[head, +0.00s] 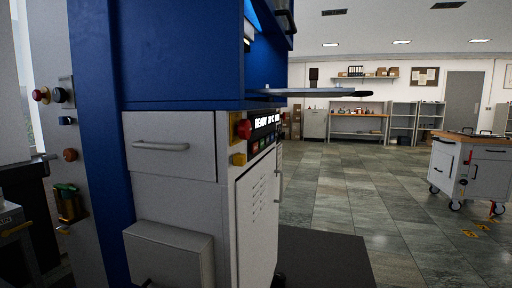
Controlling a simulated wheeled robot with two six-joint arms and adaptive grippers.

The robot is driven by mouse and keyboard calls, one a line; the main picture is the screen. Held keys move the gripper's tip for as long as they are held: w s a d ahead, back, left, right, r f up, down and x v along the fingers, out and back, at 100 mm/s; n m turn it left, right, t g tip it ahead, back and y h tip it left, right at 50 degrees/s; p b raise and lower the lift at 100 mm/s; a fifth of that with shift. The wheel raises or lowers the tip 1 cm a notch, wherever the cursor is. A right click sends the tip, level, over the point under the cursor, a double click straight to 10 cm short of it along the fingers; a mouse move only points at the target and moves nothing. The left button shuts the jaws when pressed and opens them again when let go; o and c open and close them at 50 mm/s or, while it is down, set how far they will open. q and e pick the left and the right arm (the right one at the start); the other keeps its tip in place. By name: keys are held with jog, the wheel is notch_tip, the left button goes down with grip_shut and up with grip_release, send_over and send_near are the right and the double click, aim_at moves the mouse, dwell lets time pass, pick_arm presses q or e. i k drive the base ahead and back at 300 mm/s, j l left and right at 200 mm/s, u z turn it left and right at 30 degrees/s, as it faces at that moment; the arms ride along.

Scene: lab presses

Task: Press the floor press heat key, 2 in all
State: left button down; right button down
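The floor press (174,250) is a large blue and light grey machine, close in front of me in the left half of the head view. Its control panel sits on the right-hand face, seen at a steep angle. The panel has a lit display (265,122) that seems to start with "READY" and a temperature. A row of small coloured keys (263,142) runs below it. A red round knob (244,129) stands at the panel's near edge. Which key is the heat key is too small to tell. Neither of my grippers shows.
A grey drawer (170,145) and a box (168,256) stick out of the press's near side. A flat shelf (315,92) juts right above the panel. A wheeled cart (487,168) stands far right. The tiled floor (345,190) between is clear.

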aim_at(255, 146)
jog(key=i+l, duration=0.15)
jog(key=l, duration=0.25)
jog(key=i+l+u, duration=0.1)
jog(key=l, duration=0.3)
jog(key=i+l, duration=0.15)
jog(key=l, duration=0.25)
jog(key=i+l, duration=0.15)
jog(key=l, duration=0.3)
jog(key=i+l+u, duration=0.1)
jog(key=l, duration=0.3)
jog(key=i+l, duration=0.1)
jog(key=l, duration=0.3)
